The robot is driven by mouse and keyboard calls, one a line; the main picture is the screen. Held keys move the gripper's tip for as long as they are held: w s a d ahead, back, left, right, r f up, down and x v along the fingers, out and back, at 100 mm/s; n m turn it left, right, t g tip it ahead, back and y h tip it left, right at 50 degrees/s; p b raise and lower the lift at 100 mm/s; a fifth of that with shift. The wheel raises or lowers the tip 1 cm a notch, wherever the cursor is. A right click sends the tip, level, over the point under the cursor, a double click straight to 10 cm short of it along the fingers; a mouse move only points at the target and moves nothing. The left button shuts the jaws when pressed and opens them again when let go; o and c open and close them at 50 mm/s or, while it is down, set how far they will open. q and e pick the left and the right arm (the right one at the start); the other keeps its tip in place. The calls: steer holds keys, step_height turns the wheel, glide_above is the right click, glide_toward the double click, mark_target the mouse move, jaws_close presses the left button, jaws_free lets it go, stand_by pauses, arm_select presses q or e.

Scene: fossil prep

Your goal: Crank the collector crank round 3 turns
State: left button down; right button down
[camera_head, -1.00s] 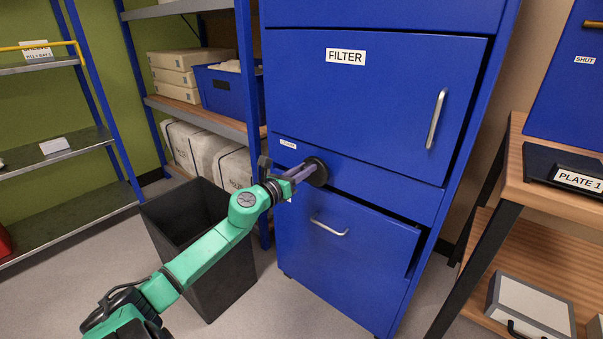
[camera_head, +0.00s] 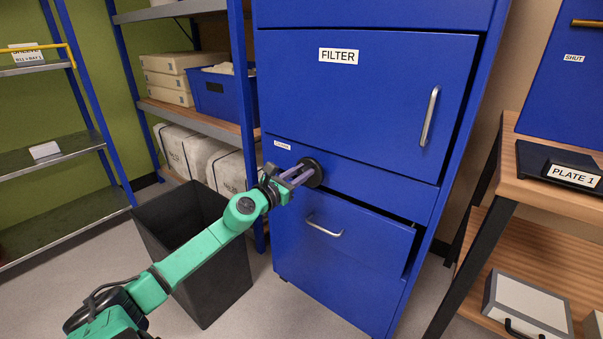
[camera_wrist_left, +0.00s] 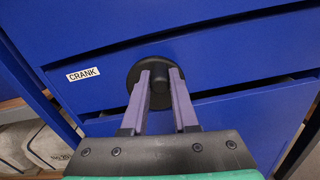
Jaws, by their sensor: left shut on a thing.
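The collector crank (camera_head: 315,170) is a round black disc on the blue cabinet's front, just below the FILTER door. In the left wrist view the crank (camera_wrist_left: 157,62) has a black knob at its middle, beside a CRANK label (camera_wrist_left: 83,74). My left gripper (camera_head: 304,175) reaches the crank from the left. In the left wrist view the two purple-grey fingers of the gripper (camera_wrist_left: 160,84) stand on either side of the knob and are shut on it. The fingertips partly hide the disc. My right gripper is not in view.
The blue cabinet (camera_head: 385,90) has a handled lower panel (camera_head: 350,250) standing slightly ajar below the crank. A dark open bin (camera_head: 215,285) stands under my left arm. Shelving (camera_head: 205,125) is behind it, and a wooden bench (camera_head: 530,160) is at the right.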

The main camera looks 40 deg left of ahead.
arm_select(q)
steer(key=c, duration=0.7)
jaws_free()
steer(key=shift+d+f, duration=0.1)
steer(key=shift+f, duration=0.1)
steer(key=shift+r, duration=0.1)
steer(key=s, duration=1.4)
steer(key=shift+s+d, duration=0.1)
steer(key=shift+s, duration=0.2)
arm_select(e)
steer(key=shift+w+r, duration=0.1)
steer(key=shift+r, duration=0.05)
